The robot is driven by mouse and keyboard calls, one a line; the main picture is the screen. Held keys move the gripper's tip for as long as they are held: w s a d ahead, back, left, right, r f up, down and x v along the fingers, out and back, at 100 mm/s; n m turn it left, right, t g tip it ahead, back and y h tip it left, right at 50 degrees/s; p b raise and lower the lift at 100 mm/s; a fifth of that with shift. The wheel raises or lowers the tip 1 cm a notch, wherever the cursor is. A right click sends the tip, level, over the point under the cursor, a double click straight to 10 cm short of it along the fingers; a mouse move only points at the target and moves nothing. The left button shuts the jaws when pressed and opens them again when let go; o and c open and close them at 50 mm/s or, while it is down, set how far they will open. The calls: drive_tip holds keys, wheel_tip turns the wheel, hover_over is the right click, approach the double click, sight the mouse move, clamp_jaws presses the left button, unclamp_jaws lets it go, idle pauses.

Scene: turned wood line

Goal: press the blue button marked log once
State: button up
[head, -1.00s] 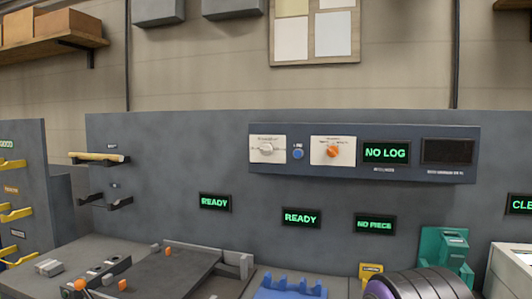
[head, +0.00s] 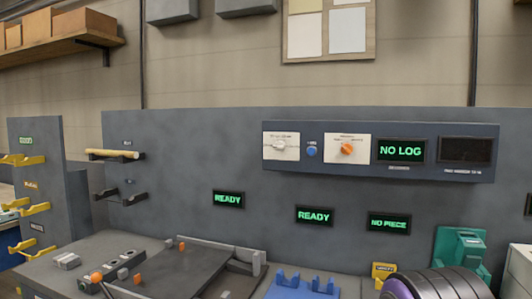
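The blue button (head: 312,151) is a small round knob on the dark blue control panel (head: 400,178). It sits between two white dial plates, one with a white knob (head: 280,146) and one with an orange knob (head: 347,149). A small label above the button is too blurred to read. To its right a display (head: 401,151) reads NO LOG in green. A dark, ringed, rounded part, probably of my arm, shows at the bottom right. My gripper's fingers are not in view.
Displays reading READY (head: 229,199), READY (head: 315,215) and NO PIECE (head: 389,223) are on the grey wall (head: 200,160). Below are a blue rack (head: 300,288), a green fixture (head: 461,250) and a bench with orange knobs. A wooden piece (head: 112,154) rests on wall hooks at left.

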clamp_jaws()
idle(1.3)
